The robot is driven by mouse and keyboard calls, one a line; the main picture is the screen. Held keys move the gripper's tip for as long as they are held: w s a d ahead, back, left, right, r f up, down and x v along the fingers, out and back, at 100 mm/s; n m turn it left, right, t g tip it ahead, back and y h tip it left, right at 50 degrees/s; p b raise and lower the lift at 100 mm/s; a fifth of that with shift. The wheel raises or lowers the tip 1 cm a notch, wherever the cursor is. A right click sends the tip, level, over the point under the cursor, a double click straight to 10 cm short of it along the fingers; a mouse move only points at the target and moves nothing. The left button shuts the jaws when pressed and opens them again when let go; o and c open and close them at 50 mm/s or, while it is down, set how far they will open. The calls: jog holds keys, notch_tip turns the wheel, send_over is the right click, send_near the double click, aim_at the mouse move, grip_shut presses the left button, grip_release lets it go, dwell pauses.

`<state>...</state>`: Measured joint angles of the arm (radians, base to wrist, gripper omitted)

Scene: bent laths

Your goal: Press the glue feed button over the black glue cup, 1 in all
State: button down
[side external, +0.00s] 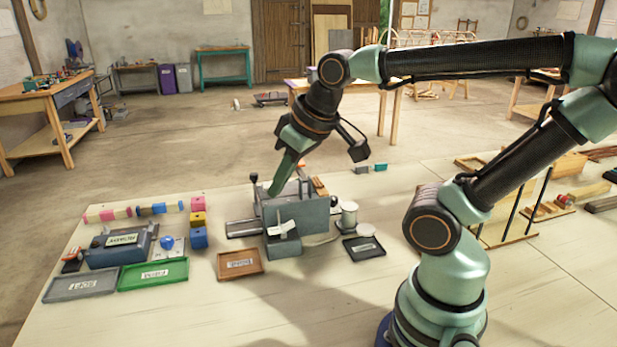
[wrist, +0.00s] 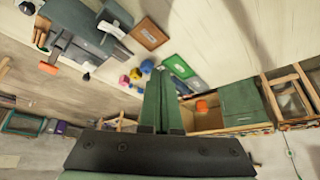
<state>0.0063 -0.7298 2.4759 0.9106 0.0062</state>
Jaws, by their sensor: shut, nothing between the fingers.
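My gripper (side external: 270,193) is shut and empty, pointing down at the left end of a grey machine (side external: 298,218) on the table. Whether it touches the machine I cannot tell. In the wrist view the green fingers (wrist: 161,103) lie together with nothing between them. The grey machine (wrist: 88,30) shows at that view's upper left. A blue round knob (side external: 167,242) sits on a small pale plate left of the machine. I cannot make out for sure which part is the glue feed button or the black glue cup.
A brown tray (side external: 240,264), a green tray (side external: 153,275) and a grey tray (side external: 80,285) lie along the front left. A black tray (side external: 363,249) and a pale spool (side external: 348,213) stand right of the machine. Coloured blocks (side external: 198,220) stand at the left.

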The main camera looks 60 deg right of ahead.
jog(key=w+d+r+m+g, duration=0.1)
jog(key=w+d+r+m, duration=0.15)
jog(key=w+r, duration=0.2)
jog(key=m+g, duration=0.5)
jog(key=m, duration=0.1)
send_over(269, 185)
jog(key=shift+d+f, duration=0.15)
jog(key=shift+f, duration=0.75)
notch_tip(269, 185, down, 14)
jog(key=shift+f, duration=0.1)
